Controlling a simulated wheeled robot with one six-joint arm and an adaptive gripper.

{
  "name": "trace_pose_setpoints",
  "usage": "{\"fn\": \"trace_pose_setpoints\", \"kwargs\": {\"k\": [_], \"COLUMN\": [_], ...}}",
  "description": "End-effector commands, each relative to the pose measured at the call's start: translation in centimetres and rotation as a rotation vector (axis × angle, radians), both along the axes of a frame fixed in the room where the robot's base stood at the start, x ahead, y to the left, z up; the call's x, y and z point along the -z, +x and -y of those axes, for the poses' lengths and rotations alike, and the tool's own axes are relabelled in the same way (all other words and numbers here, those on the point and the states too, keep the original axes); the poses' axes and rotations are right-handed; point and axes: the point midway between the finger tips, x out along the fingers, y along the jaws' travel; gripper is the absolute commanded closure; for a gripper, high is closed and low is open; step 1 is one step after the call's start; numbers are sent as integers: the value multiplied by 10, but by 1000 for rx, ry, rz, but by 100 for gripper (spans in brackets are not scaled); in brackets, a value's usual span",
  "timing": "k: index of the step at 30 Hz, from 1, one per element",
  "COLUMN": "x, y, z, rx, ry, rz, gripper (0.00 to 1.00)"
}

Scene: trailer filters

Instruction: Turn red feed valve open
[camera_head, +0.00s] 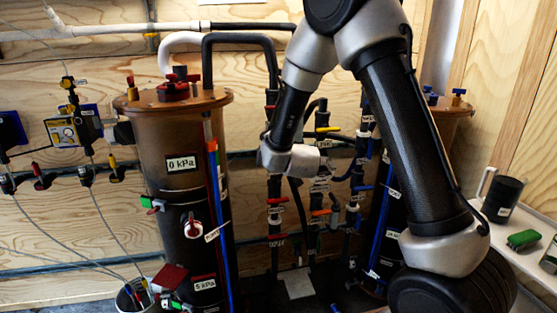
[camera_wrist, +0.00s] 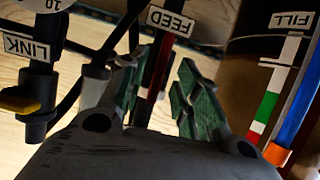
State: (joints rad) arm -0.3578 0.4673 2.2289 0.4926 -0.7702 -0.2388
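In the wrist view, a FEED label (camera_wrist: 170,21) sits on a dark vertical pipe, with a narrow dark-red part (camera_wrist: 154,82) below it that may be the feed valve's handle. My gripper (camera_wrist: 158,75) is open, its green-padded fingers on either side of this pipe and red part. I see gaps at the fingers and cannot tell whether either one touches. In the head view, my wrist hangs in front of the central pipes and the fingers are hidden. Red handles (camera_head: 277,201) show on a black pipe below it; I cannot tell which is the feed valve.
A LINK label (camera_wrist: 26,48) and yellow handle (camera_wrist: 19,101) are left of the gripper; a FILL label (camera_wrist: 291,21) and blue tube (camera_wrist: 301,100) are right. A brown tank (camera_head: 170,140) stands left of the arm. A black mug (camera_head: 502,198) stands on the right shelf.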

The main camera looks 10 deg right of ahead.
Motion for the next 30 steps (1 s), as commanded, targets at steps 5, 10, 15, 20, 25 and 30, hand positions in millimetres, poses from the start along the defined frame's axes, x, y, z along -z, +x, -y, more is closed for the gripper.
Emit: {"fn": "trace_pose_setpoints", "kwargs": {"k": [5,10,15,20,25,30], "x": [-17,-28,-32,-32,-31,6], "y": [-38,-65,-76,-77,-78,-97], "z": [-1,-1,0,0,-1,-15], "rx": [-3,-2,0,0,2,-50], "ry": [1,0,0,-1,7,48], "rz": [2,2,1,0,-5,-187], "gripper": [68,68,68,68,68,68]}}
